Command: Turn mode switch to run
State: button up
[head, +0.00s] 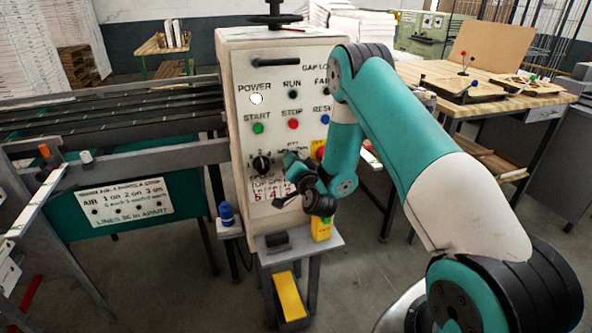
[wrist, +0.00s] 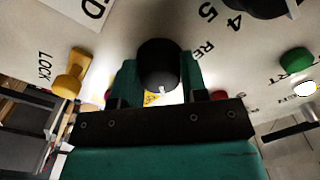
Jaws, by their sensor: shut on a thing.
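My gripper (wrist: 159,78) is shut on a round black knob (wrist: 160,60) on the panel, one teal finger on each side of it. A small white mark shows on the knob's lower edge in the wrist view. Lettering beside it reads "RE", the rest hidden. In the head view my gripper (head: 295,168) is at the panel of the cream control cabinet (head: 236,75), right of a black numbered dial (head: 261,163). There my gripper hides the held knob. I cannot tell which position the switch points to.
A yellow knob (wrist: 70,75) marked LOCK is beside my gripper in the wrist view. Green (head: 258,128), red (head: 293,124) and blue (head: 325,119) buttons sit above my gripper. A blue bottle (head: 226,213) stands left of the cabinet.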

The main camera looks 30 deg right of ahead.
jog(key=shift+m+b, duration=0.3)
jog(key=shift+m, duration=0.2)
jog(key=o, duration=0.9)
jog(key=shift+o, duration=0.2)
